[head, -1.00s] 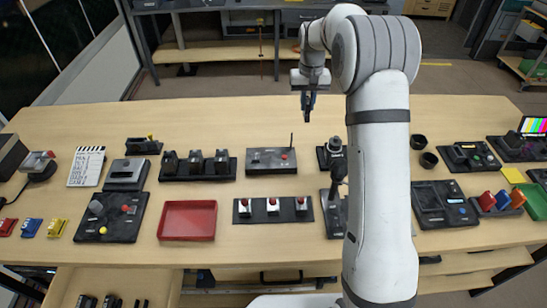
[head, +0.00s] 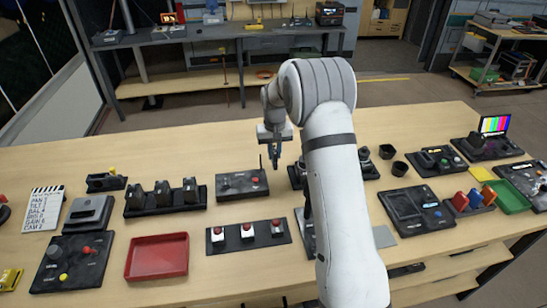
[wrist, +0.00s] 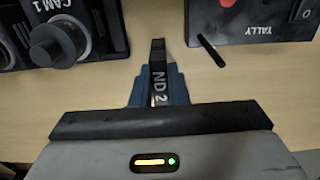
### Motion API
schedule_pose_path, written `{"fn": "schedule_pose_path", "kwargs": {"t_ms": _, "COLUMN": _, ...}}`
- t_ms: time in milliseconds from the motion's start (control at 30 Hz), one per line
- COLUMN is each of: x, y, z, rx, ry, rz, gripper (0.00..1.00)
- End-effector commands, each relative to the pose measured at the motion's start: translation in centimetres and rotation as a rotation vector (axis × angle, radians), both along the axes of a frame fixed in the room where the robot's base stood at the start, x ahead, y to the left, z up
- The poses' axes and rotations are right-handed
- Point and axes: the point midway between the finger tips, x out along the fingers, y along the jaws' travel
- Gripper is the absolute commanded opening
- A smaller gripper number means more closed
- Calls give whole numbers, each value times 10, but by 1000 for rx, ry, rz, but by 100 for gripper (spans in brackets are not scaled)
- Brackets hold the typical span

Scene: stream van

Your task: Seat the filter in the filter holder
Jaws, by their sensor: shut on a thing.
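My gripper (head: 275,158) is shut on a thin dark filter and holds it above the table, just right of the tally box. In the wrist view my gripper (wrist: 158,82) has its blue fingers on both sides of the filter (wrist: 158,58), which is marked "ND 2" and seen edge-on. In the head view the filter is too small to make out between the fingers. I cannot tell which dark fixture is the filter holder. A dark unit (head: 296,178) right of my gripper is partly hidden behind my arm.
The tally box (head: 242,186), with a red button and upright antenna, stands close to my gripper. Several dark camera units (head: 162,197) stand in a row to the left. A red tray (head: 158,256) and red-button panel (head: 248,235) lie in front. The table (head: 215,140) is bare behind.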

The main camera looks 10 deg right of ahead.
Motion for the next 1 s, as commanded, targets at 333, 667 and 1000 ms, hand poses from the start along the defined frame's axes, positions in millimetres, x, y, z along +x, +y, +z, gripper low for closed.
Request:
{"fn": "schedule_pose_path", "kwargs": {"t_ms": 333, "x": 0, "y": -1, "z": -26, "rx": 0, "ry": -1, "rz": -1, "gripper": 0}}
{"fn": "schedule_pose_path", "kwargs": {"t_ms": 667, "x": 0, "y": -1, "z": -29, "rx": 0, "ry": 0, "rz": -1, "gripper": 24}}
{"fn": "schedule_pose_path", "kwargs": {"t_ms": 1000, "x": 0, "y": -1, "z": -29, "rx": 0, "ry": 0, "rz": -2, "gripper": 36}}
